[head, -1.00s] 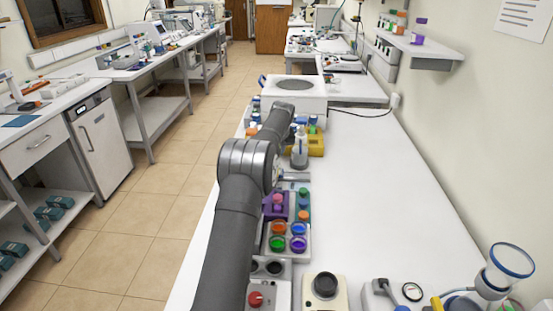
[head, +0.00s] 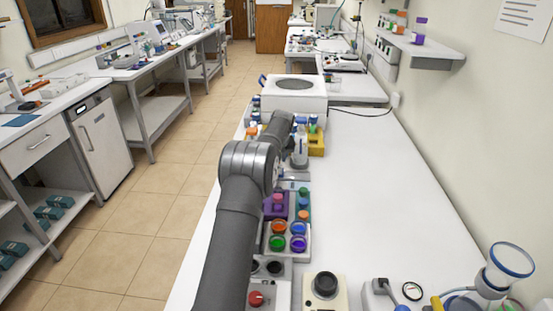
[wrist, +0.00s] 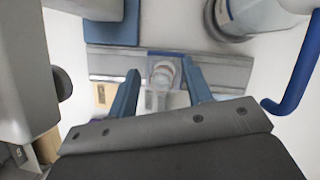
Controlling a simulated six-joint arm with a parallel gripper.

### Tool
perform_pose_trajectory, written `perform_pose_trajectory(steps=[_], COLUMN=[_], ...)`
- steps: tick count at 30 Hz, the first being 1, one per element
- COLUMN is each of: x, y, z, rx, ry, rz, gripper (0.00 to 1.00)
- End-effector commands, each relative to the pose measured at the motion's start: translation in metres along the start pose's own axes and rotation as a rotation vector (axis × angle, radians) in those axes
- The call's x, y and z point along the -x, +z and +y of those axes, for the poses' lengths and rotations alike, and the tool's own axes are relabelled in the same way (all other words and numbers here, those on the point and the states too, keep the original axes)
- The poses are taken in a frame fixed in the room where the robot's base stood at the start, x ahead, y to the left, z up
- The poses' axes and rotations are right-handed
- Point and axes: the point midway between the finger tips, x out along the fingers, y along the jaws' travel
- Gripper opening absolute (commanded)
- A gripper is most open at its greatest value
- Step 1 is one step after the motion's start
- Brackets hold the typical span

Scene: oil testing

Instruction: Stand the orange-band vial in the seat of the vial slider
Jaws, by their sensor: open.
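In the wrist view, a small clear vial (wrist: 163,78) with a pale top and a reddish-orange band stands between my gripper's two blue fingers. My gripper (wrist: 160,72) is open, with one finger on each side of the vial and a visible gap to each. The vial appears to stand at the blue-edged seat of the vial slider, whose grey rail (wrist: 105,62) runs across the picture. Its base is hidden, so I cannot tell how deep it sits. In the head view my arm hides the gripper and vial.
In the wrist view, a white round body with a blue ring (wrist: 228,14) and a blue hooked tube (wrist: 301,75) are close on the right. In the head view, a purple rack (head: 279,208) and a tray of coloured cups (head: 300,227) stand nearer.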

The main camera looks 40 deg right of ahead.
Motion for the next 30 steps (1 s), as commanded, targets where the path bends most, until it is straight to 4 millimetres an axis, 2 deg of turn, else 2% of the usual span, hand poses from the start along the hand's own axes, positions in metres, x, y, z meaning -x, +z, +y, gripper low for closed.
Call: perform_pose_trajectory(steps=[5, 15, 18, 24, 30], x=[0.020, 0.090, 0.105, 0.120, 0.122], y=[0.002, 0.002, 0.001, 0.001, 0.001], z=[0.000, -0.001, -0.001, 0.000, 0.000], rx=[0.000, -0.001, -0.001, -0.001, -0.001], ry=[-0.001, -0.002, -0.001, -0.001, -0.001], rz=[-0.003, -0.003, -0.001, 0.000, 0.001], gripper=[0.46, 0.46, 0.46, 0.46, 0.46])
